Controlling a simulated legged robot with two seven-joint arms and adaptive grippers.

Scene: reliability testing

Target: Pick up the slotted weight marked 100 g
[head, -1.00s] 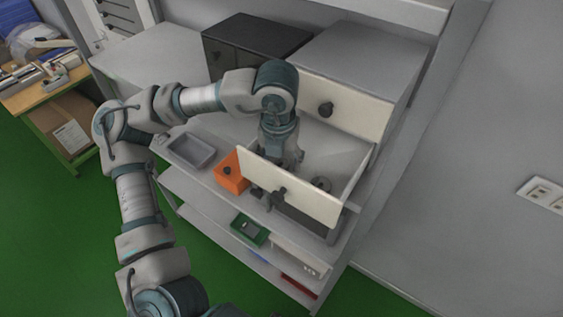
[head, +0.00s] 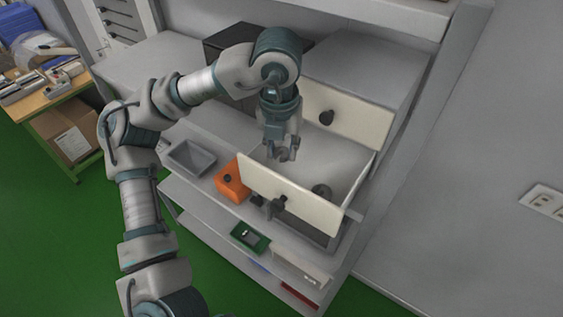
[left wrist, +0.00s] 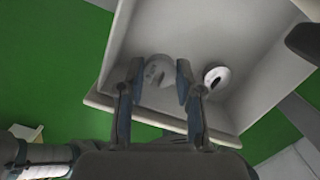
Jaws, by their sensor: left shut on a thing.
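My left gripper (head: 284,153) is above the open drawer (head: 312,204), pointing down. It is shut on a grey, round slotted weight (head: 284,156), which also shows between the fingers in the left wrist view (left wrist: 158,69). Some marking shows on its face, but I cannot read it. A second slotted weight (head: 322,190) lies on the drawer floor, right of the gripper; it also shows right of the fingers in the left wrist view (left wrist: 215,77). My right gripper is not in view.
The drawer's pale front panel stands close to the gripper, with another drawer (head: 345,115) shut above. An orange box (head: 231,184) and a grey tray (head: 191,158) sit on the shelf to the left. A green item (head: 249,237) is on the shelf below.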

